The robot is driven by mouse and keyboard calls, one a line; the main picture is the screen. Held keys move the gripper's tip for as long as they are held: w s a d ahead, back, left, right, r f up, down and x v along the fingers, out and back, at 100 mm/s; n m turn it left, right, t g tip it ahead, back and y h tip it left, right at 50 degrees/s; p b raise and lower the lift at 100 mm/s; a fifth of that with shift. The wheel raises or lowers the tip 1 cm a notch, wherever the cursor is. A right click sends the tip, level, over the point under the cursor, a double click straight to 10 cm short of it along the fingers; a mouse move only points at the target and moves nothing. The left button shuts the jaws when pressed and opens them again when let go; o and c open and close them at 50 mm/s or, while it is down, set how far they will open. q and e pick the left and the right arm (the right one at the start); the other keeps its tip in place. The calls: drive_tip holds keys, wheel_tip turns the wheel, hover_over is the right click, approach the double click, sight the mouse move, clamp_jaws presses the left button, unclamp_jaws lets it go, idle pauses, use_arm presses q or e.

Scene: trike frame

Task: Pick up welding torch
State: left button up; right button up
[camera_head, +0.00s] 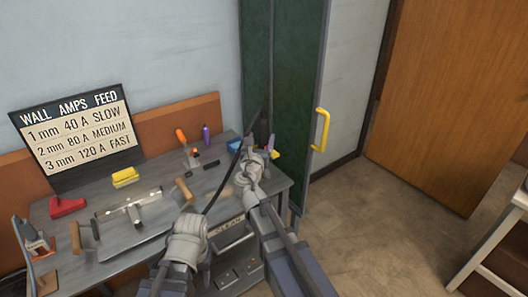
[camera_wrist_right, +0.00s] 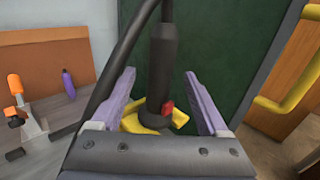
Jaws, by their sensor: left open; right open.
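The welding torch (camera_wrist_right: 163,60) hangs upright in the right wrist view, a dark handle with a red trigger and a black cable beside it. Its lower end meets a yellow holder (camera_wrist_right: 178,117). My right gripper (camera_wrist_right: 162,85) is open, with its two purple fingers either side of the torch and a visible gap on each side. In the head view my right gripper (camera_head: 262,158) is at the right end of the workbench, in front of the green panel, and largely hides the torch. My left gripper (camera_head: 190,238) is open over the bench's front edge; its fingers are mostly hidden.
The grey workbench (camera_head: 160,240) holds a clamped metal piece (camera_head: 130,210), a yellow block (camera_head: 125,177), a red block (camera_head: 67,207) and several tools. Open floor (camera_head: 390,230) lies right of the bench.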

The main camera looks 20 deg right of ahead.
drive_tip(key=shift+x, duration=3.4)
drive_tip(key=shift+s+f, duration=0.1)
drive_tip(key=shift+s, duration=0.05)
clamp_jaws()
